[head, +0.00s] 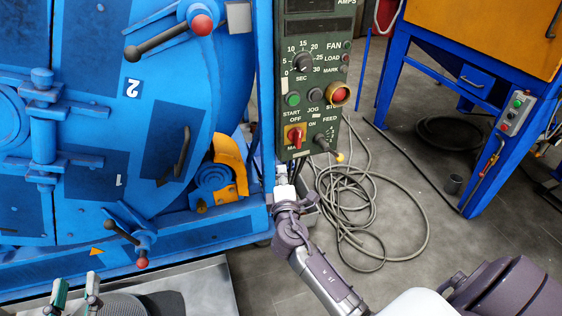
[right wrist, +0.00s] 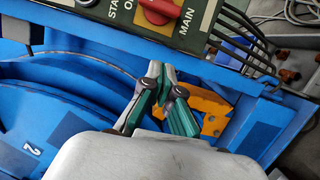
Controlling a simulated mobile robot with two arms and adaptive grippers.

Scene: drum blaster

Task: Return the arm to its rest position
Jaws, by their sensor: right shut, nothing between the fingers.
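My right arm reaches in from the lower right in the head view. Its gripper (head: 284,190) is just below the grey-green control panel (head: 316,95), beside the blue machine's frame. In the right wrist view the right gripper's green-and-grey fingers (right wrist: 161,70) are together at the tips, with nothing between them. The panel's red MAIN knob (right wrist: 155,10) lies beyond the fingertips there; the knob also shows in the head view (head: 295,136). My left gripper (head: 76,284) is at the bottom left of the head view, its two fingers apart and empty.
The large blue drum machine (head: 215,75) fills the left, with red-knobbed levers (head: 202,25) sticking out. Cables (head: 350,215) hang below the panel and coil on the floor. A blue-and-orange machine (head: 460,60) stands at the right. Grey floor (head: 420,180) lies open between them.

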